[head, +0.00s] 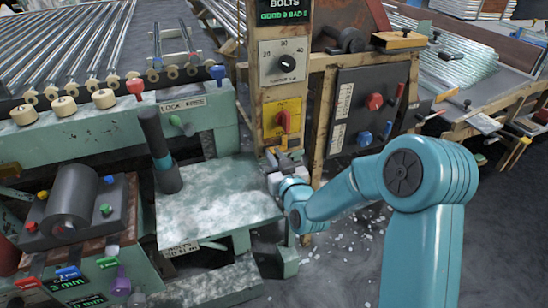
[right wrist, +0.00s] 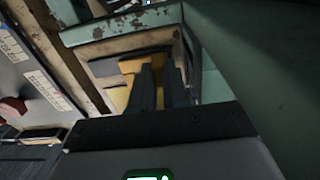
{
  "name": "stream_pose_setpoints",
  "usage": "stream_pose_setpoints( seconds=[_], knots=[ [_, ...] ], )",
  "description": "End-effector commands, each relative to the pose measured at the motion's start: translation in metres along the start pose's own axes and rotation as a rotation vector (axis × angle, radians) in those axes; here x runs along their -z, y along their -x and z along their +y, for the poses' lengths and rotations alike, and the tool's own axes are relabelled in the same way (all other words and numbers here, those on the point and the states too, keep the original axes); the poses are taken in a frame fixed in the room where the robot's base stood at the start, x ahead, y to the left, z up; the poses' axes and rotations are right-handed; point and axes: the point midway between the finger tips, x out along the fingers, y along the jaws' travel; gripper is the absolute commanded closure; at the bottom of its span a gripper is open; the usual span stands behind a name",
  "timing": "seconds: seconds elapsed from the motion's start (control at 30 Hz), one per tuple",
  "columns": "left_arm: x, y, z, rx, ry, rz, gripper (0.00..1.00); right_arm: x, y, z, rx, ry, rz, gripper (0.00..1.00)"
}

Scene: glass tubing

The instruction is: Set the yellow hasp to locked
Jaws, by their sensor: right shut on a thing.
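My right gripper (head: 281,160) is low at the front of the wooden post, just below a yellow plate with a red handle. In the right wrist view its two dark fingers (right wrist: 161,85) are close together and shut on a yellow piece (right wrist: 130,68), which looks to be the yellow hasp. The fingers cover much of the piece, so I cannot tell its setting. My left gripper is not in view.
The yellow plate with the red handle (head: 283,121) and a dial panel (head: 284,62) are above the gripper on the post. A green bench (head: 215,205) is to its left. A dark panel with red and blue knobs (head: 365,110) is to its right.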

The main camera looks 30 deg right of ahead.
Motion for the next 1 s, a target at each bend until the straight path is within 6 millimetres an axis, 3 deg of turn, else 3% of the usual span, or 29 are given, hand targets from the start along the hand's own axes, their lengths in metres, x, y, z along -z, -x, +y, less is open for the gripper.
stream_pose_setpoints(
  seconds=[0.2, 0.47, 0.5, 0.53, 0.57, 0.87, 1.0],
  knots=[
    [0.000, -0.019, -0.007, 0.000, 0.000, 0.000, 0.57, -0.002, -0.002, 0.027, -0.004, 0.002, 0.006, 1.00],
    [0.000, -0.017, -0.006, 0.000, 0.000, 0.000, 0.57, 0.002, -0.002, 0.029, -0.006, 0.001, 0.004, 1.00],
    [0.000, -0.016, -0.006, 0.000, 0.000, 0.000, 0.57, 0.002, -0.002, 0.029, -0.006, 0.001, 0.005, 0.73],
    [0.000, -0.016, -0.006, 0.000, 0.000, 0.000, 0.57, 0.002, -0.002, 0.029, -0.006, 0.001, 0.005, 0.63],
    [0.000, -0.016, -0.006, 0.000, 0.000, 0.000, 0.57, 0.002, -0.002, 0.029, -0.006, 0.001, 0.005, 0.60],
    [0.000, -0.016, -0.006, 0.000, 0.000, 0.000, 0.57, 0.001, 0.000, 0.027, -0.002, 0.001, 0.002, 0.60],
    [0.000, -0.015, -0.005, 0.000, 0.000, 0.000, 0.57, 0.001, 0.016, 0.028, -0.002, 0.001, 0.000, 0.60]
  ],
)
